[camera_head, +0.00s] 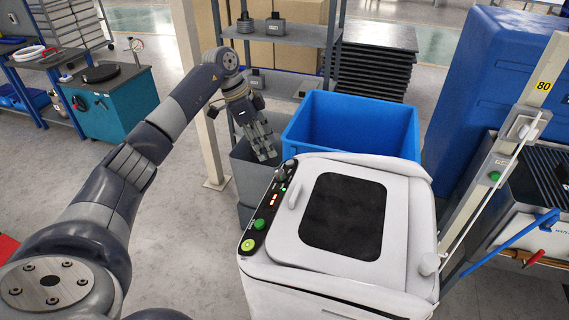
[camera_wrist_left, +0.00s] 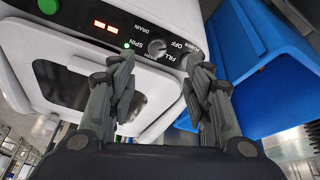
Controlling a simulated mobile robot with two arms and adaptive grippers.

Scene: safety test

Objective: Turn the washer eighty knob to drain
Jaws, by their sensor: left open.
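The white washer (camera_head: 405,190) stands at front centre with a dark window in its lid and a black control panel along its left edge. A green light glows beside SPIN; I cannot tell exactly where the knob points. In the head view the knob (camera_head: 281,174) is small. My left gripper (camera_head: 266,150) is just beyond the panel's far end. Its open, empty fingers (camera_wrist_left: 161,58) frame the knob in the wrist view, apparently without touching it. My right gripper is not in view.
A green button (camera_head: 260,224) and a yellow-green one (camera_head: 248,245) sit nearer on the panel. A blue bin (camera_head: 355,122) stands behind the washer, with a grey bin (camera_head: 250,180) beside it under my gripper. A post with an 80 sign (camera_head: 543,86) rises at right. Floor at left is clear.

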